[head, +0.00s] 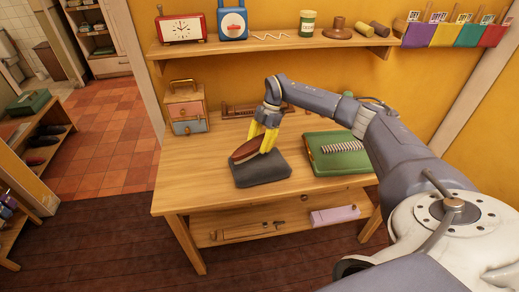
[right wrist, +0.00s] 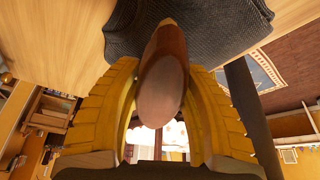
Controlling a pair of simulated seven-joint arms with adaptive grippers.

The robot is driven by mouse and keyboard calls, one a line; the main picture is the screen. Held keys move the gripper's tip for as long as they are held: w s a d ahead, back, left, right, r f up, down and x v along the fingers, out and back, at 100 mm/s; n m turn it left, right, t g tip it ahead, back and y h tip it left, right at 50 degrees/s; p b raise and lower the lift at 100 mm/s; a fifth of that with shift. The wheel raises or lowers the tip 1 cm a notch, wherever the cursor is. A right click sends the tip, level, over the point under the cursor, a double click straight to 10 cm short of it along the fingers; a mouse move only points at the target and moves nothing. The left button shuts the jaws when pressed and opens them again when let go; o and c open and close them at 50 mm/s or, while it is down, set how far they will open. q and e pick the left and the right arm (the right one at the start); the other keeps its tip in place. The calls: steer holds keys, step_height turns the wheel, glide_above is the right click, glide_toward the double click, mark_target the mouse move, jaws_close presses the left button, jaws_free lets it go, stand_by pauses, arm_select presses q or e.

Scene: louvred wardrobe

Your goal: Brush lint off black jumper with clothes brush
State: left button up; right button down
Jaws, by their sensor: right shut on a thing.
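The black jumper (head: 262,171) lies folded on the wooden table, left of its middle. My right gripper (head: 258,146) has yellow fingers and is shut on the brown clothes brush (head: 246,151). The brush is over the back left part of the jumper. In the right wrist view the brush (right wrist: 163,85) sits between the two yellow fingers, with the dark knit jumper (right wrist: 190,28) beyond it. Whether the bristles touch the cloth is hidden. I see no lint clearly. My left gripper is not in view.
A green case (head: 340,163) with a spiral-bound item on it lies right of the jumper. A small drawer box (head: 187,113) stands at the back left. The wooden table (head: 180,185) is bare at its front left. A wall shelf (head: 270,45) holds a clock and jars above.

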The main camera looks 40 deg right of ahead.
mark_target(258, 140)
steer(key=shift+r, duration=2.1)
